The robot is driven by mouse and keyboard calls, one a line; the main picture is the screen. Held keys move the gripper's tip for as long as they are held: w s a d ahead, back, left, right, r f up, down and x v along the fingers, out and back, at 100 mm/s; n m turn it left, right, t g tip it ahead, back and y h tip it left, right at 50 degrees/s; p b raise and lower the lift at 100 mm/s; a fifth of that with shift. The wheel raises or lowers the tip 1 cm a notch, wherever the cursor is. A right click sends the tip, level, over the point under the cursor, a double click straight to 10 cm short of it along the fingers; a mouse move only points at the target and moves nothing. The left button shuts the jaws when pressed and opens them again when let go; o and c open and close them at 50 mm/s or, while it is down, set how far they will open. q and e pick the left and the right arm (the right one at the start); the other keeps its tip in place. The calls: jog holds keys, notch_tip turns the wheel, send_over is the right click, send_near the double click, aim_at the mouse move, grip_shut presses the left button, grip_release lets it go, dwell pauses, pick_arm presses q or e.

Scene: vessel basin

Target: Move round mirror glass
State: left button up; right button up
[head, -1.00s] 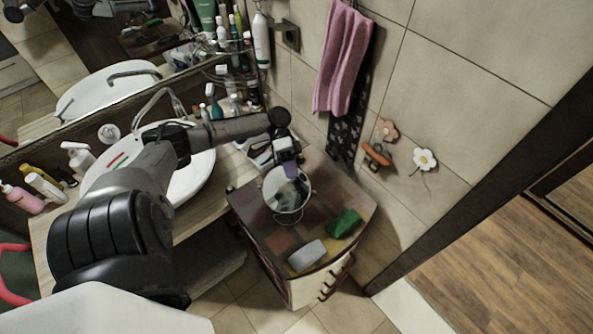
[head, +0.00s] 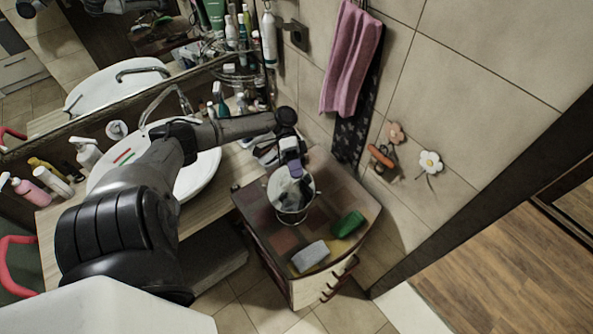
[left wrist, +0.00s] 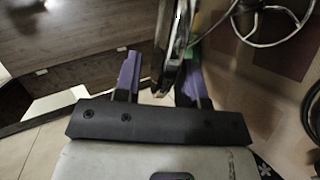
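The round mirror glass (head: 291,188) stands tilted on a thin wire stand (head: 291,217) on top of a small dark cabinet (head: 262,222). My left gripper (head: 294,171) is at the mirror's upper edge. In the left wrist view, the mirror (left wrist: 172,45) shows nearly edge-on between the two purple fingers of my left gripper (left wrist: 163,72). A gap shows between the left finger and the mirror; the right finger is close to it, and contact there is unclear. The stand's wire ring (left wrist: 272,24) is at the upper right there. My right gripper is not in view.
A green sponge (head: 348,224) and a grey-white block (head: 310,256) lie on the cabinet's front part. The tiled wall with a pink towel (head: 351,62) is behind. The sink (head: 201,172) is left of the cabinet. Open floor (head: 490,262) lies to the right.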

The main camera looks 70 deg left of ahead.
pick_arm(q)
jog(key=b+v, duration=0.5)
jog(key=v, duration=0.8)
jog(key=shift+a+b, duration=0.35)
jog(key=shift+r, duration=0.15)
